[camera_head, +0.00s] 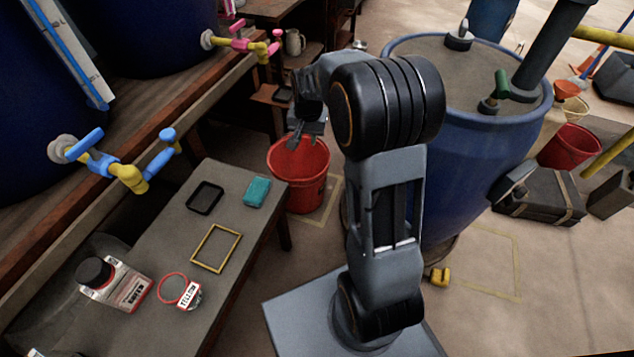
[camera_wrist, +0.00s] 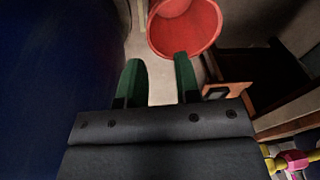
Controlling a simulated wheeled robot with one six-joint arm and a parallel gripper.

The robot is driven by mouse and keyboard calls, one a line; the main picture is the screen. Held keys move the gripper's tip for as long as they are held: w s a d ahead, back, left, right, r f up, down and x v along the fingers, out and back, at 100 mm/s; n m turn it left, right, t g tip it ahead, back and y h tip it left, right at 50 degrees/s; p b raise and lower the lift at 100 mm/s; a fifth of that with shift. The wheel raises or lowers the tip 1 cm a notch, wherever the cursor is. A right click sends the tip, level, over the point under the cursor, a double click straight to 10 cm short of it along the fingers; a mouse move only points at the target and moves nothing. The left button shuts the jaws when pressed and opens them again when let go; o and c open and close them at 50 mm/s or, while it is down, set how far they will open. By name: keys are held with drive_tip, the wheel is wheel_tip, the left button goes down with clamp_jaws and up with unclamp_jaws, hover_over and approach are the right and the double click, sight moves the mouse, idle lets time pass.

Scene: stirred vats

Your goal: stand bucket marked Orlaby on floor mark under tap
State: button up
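A red bucket (camera_head: 300,178) stands on the floor beyond the bench, partly over a yellow floor outline (camera_head: 328,214). It also shows in the wrist view (camera_wrist: 186,28). No name can be read on it. My gripper (camera_head: 296,141) is at the bucket's rim in the head view. In the wrist view its two green fingers (camera_wrist: 160,75) are apart with nothing seen between them, and the right finger overlaps the rim. Another red bucket (camera_head: 570,148) stands at the far right, its marking unreadable. Another yellow floor outline (camera_head: 518,270) lies bare by the blue vat's low yellow tap (camera_head: 438,277).
The large blue vat (camera_head: 470,150) stands close right of my arm. A bench (camera_head: 245,225) at left holds a yellow frame, black tray, teal block and labelled containers. Blue-handled (camera_head: 92,148) and pink (camera_head: 245,43) taps jut from vats at left. Floor at lower right is clear.

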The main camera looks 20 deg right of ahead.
drive_tip(key=s+a+r+n, duration=0.2)
drive_tip(key=s+a+n, duration=0.1)
drive_tip(key=s, duration=0.7)
drive_tip(key=s+a+r+n+t, duration=0.1)
drive_tip(key=s+a+r+n, duration=0.2)
drive_tip(key=s, duration=0.7)
drive_tip(key=shift+n, duration=0.3)
drive_tip(key=shift+s+r, duration=0.1)
drive_tip(key=s+a+r+g+y+p, duration=0.1)
drive_tip(key=a+r+p, duration=0.2)
drive_tip(key=r+p, duration=1.5)
drive_tip(key=s+a+r+p, duration=0.2)
drive_tip(key=a+r+p, duration=0.1)
drive_tip(key=r+p, duration=1.4)
drive_tip(key=w+d+r+t+p, duration=0.1)
drive_tip(key=d+r+t+p, duration=0.1)
drive_tip(key=r+p, duration=0.4)
drive_tip(key=w+d+r+t+h+p, duration=0.1)
drive_tip(key=d+r+p, duration=0.3)
drive_tip(key=r, duration=0.9)
drive_tip(key=p, duration=0.3)
drive_tip(key=shift+r+t, duration=0.15)
drive_tip(key=shift+t, duration=0.25)
